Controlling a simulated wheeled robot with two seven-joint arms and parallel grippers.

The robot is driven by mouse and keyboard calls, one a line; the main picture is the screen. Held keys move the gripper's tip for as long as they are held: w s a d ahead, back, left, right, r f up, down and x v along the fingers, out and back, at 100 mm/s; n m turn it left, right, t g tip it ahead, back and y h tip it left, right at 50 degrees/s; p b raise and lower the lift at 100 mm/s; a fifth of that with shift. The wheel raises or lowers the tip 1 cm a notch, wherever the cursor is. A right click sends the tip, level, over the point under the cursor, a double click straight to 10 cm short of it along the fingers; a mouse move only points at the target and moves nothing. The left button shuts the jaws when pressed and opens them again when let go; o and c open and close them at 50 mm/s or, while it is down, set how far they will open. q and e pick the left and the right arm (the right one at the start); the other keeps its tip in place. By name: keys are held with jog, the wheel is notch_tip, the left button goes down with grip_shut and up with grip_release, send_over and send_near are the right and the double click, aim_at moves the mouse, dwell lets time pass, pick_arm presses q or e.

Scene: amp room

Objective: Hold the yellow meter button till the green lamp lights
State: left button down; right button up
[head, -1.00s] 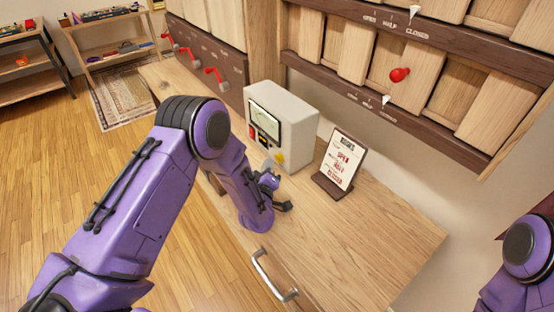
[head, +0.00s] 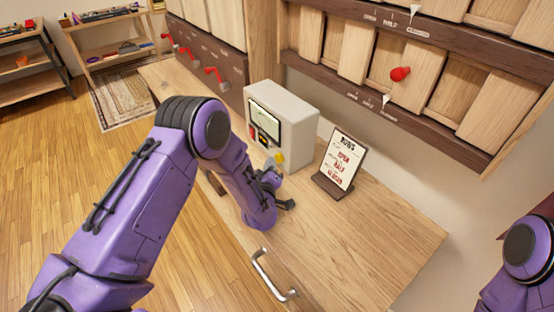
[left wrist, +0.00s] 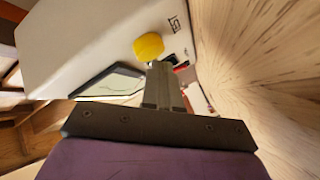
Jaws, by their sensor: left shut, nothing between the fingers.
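The meter is a pale grey box (head: 286,115) on the wooden counter, with a display on its front. Its yellow button (head: 280,158) is low on the front; in the left wrist view the button (left wrist: 148,46) is a round yellow knob. My left gripper (head: 272,177) is just below and in front of it. In the left wrist view its fingers (left wrist: 164,70) are shut and empty, with their tips close beside the button; I cannot tell if they touch it. No lit green lamp shows. My right gripper is out of view.
A sign in a dark stand (head: 340,162) stands right of the meter on the counter (head: 375,235). A drawer handle (head: 270,278) is on the counter's front. Red levers (head: 216,77) and a panel with a red knob (head: 400,74) are behind. The right counter is clear.

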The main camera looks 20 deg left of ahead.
pick_arm(q)
jog(key=shift+w+d, duration=0.3)
jog(key=shift+w, duration=0.15)
dwell(2.0)
jog(key=shift+s+a, duration=0.1)
dwell(1.3)
jog(key=shift+s+a, duration=0.4)
jog(key=shift+s, duration=0.35)
jog(key=shift+s+a+p, duration=0.3)
jog(key=shift+s, duration=0.2)
jog(key=shift+s+a+p, duration=0.15)
jog(key=shift+s+a, duration=0.35)
jog(key=shift+s, duration=0.35)
jog(key=shift+s+a+p, duration=0.15)
jog(key=shift+s+a, duration=0.35)
jog(key=shift+s, duration=0.3)
jog(key=shift+f, duration=0.1)
